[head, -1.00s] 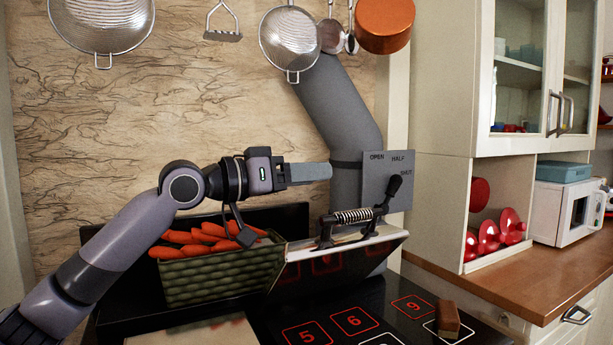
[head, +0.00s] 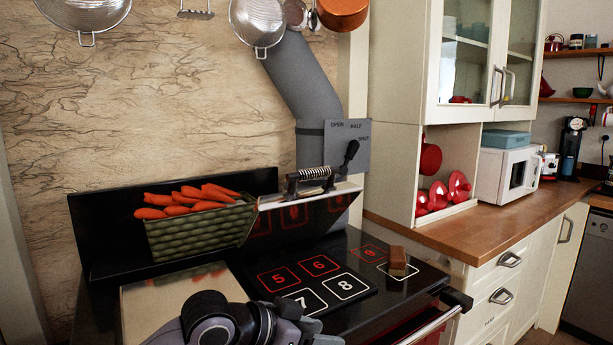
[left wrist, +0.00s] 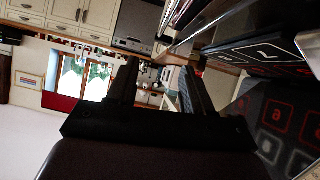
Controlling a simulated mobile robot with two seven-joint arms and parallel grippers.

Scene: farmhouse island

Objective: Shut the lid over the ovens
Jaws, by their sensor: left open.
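The lid (head: 300,212) stands tilted up at the back of the black cooker top (head: 375,318), with red number squares showing on its glossy underside. A coiled metal handle (head: 310,174) runs along its upper edge. A black-knobbed lever (head: 349,154) rises at its right end, in front of a grey plate (head: 335,134) lettered OPEN, HALF and a partly hidden third word. My left gripper (left wrist: 158,80) is open and empty in the left wrist view. In the head view its arm shows low at the bottom edge, in front of the cooker and apart from the lid. My right gripper is out of view.
A green basket (head: 200,233) of carrots stands left of the lid, before a black upright panel (head: 100,225). A pale board (head: 150,298) lies front left. A wooden counter (head: 480,235) extends right.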

